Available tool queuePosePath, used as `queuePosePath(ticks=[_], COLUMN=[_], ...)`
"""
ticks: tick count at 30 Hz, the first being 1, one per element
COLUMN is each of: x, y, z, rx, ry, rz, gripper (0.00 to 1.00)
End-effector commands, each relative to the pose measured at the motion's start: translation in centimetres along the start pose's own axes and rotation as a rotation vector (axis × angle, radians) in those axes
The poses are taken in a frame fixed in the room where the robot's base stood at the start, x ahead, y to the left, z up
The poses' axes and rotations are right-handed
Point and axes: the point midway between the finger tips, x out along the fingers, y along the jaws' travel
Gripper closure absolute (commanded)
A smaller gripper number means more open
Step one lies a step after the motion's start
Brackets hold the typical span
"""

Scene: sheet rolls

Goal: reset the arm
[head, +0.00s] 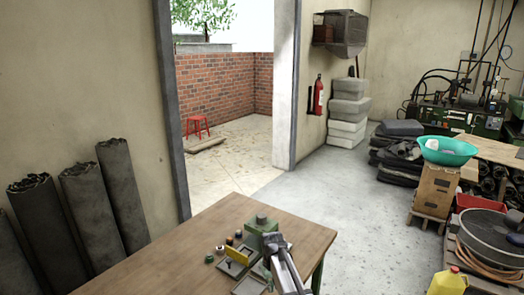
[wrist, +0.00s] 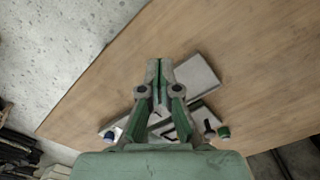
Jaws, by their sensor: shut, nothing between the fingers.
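My gripper (wrist: 161,78) shows in the wrist view with its two fingers together, nothing between them. It is above the wooden table (wrist: 95,95). A flat grey plate (wrist: 203,72) lies beyond and beside the fingers, partly hidden by them. In the head view my arm (head: 284,266) reaches over the table (head: 165,240) at its right part. The fingertips cannot be made out there.
Small caps, including a green one (head: 209,259), and a grey tray (head: 232,267) with a yellow piece (head: 237,255) lie left of my arm. The table's left part is clear. Dark rolls (head: 88,200) lean on the wall. A teal basin (head: 447,151) stands right.

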Motion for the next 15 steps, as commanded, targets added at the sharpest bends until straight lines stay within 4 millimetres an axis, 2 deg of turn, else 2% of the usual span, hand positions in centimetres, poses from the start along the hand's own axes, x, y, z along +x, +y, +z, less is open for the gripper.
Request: queuePosePath(ticks=[1, 6, 15], x=[1.0, 4.1, 6.6], y=[1.0, 4.0, 6.2], z=[3.6, 12.8, 24.8], rx=[0.026, 0.123, 0.253], ry=[-0.005, -0.003, 0.001], rz=[0.000, 0.000, 0.000], gripper=[1.00, 1.00, 1.00])
